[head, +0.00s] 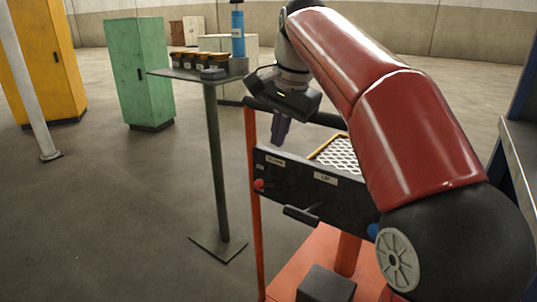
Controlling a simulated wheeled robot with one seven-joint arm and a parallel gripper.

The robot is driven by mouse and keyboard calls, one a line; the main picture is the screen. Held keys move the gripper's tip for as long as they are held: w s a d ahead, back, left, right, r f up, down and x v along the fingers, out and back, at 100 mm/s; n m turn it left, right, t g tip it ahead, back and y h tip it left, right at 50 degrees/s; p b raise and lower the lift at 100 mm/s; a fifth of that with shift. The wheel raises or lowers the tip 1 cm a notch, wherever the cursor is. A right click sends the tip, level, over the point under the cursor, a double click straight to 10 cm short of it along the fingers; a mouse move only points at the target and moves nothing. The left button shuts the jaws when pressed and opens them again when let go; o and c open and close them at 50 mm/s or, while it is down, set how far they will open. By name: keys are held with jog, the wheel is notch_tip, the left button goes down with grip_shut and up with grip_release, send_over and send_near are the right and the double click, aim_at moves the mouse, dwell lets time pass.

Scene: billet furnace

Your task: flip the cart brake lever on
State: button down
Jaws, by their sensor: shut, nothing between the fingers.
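An orange cart (252,225) stands in front of me with a dark panel (335,200) facing me. The panel carries small white labels; one seems to read "UP". A red knob (259,184) sits at its left end and a blue knob (373,230) at its right. A black lever (300,215) sticks out from its lower middle; I cannot tell whether this is the brake lever or how it is set. My gripper (280,136) is shut and empty, pointing down, above the panel's left part in the picture. Its distance to the panel is unclear.
A post-mounted shelf (190,74) with several dark boxes and a blue bottle (238,33) stands behind left. A perforated tray (338,155) lies behind the panel. Green (139,70) and yellow (45,60) cabinets stand farther back. The left floor is clear.

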dwell(0.3)
jog(key=b, duration=0.1)
send_over(266, 184)
jog(key=s, duration=0.2)
jog(key=f, duration=0.6)
jog(key=d+f, duration=0.1)
jog(key=f, duration=0.2)
jog(key=shift+f, duration=0.3)
jog(key=shift+s+a+f+b, duration=0.15)
jog(key=shift+b, duration=0.2)
jog(key=shift+s+a+f+t+b, duration=0.1)
jog(key=shift+t+b, duration=0.2)
